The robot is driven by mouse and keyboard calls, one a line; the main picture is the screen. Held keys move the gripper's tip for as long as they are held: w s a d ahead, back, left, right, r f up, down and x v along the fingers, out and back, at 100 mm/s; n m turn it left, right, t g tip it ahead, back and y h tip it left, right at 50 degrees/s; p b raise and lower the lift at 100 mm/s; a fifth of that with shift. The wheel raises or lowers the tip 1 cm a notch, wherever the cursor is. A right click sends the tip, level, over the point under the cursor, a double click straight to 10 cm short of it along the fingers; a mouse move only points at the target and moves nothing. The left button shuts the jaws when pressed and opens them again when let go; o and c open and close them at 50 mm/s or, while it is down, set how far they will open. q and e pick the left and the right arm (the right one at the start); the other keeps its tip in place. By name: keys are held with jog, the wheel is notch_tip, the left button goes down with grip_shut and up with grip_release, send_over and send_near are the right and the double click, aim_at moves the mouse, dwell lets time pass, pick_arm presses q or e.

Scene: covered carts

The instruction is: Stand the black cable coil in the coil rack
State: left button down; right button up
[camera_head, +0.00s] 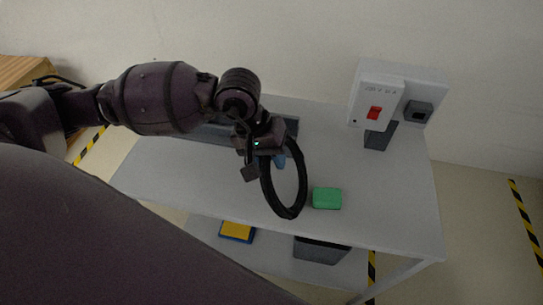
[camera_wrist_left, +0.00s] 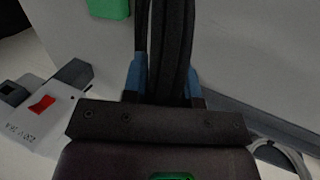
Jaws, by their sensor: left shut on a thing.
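The black cable coil (camera_head: 286,212) is a ring hanging upright from my left gripper (camera_head: 273,158), above the grey table. The blue fingertips are shut on its upper part. In the left wrist view the coil (camera_wrist_left: 172,45) runs between the two blue fingers of the left gripper (camera_wrist_left: 163,82). I cannot make out the coil rack for certain. A long, low dark grey piece (camera_head: 291,126) lies along the back of the table, partly hidden by my left arm. My right gripper is not in view.
A green block (camera_head: 327,198) lies on the table (camera_head: 405,195), right of the coil. A white switch box (camera_head: 378,92) with a red switch stands at the back right. A blue-and-yellow item (camera_head: 237,231) and a dark bin (camera_head: 320,251) are on the lower shelf.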

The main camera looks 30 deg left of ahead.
pick_arm(q)
jog(key=shift+f, duration=0.15)
jog(key=c, duration=0.9)
grip_release()
jog(key=shift+r, duration=0.3)
jog(key=v, duration=1.1)
jog(key=shift+a+r, duration=0.15)
jog(key=shift+r, duration=0.25)
